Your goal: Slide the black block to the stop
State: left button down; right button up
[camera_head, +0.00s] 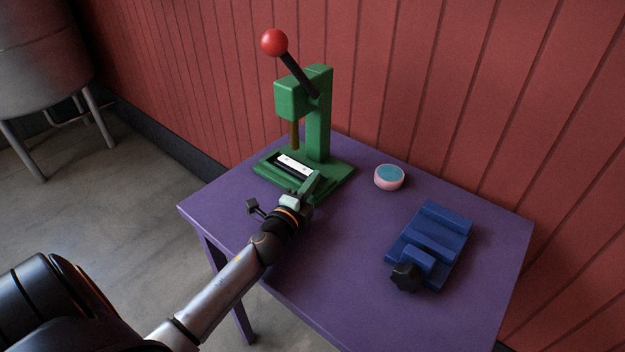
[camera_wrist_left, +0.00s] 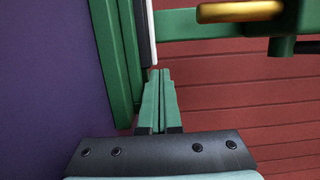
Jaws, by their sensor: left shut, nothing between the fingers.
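The green press (camera_head: 318,120) stands at the back of the purple table, its red-knobbed lever (camera_head: 274,42) raised. A dark slot runs along its green base (camera_head: 335,178). In it lies a white-topped piece with small dark dots (camera_head: 294,164), with black along its edges; I cannot clearly separate the black block from it. A white and black edge also shows in the left wrist view (camera_wrist_left: 148,35). My left gripper (camera_head: 314,180) is shut and empty at the near end of the slot; its fingertips (camera_wrist_left: 160,72) are close to that edge, contact unclear. The stop is not distinguishable.
A brass-coloured rod (camera_head: 294,135) hangs from the press head above the base. A pink round tin with a blue top (camera_head: 389,177) sits to the right. A blue fixture (camera_head: 432,240) with a black knob (camera_head: 405,277) lies farther right. The table front (camera_head: 335,270) is clear.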

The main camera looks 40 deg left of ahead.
aim_at(301, 177)
pick_arm(q)
jog(key=shift+a, duration=0.1)
jog(key=shift+w+a, duration=0.15)
jog(key=shift+a, duration=1.6)
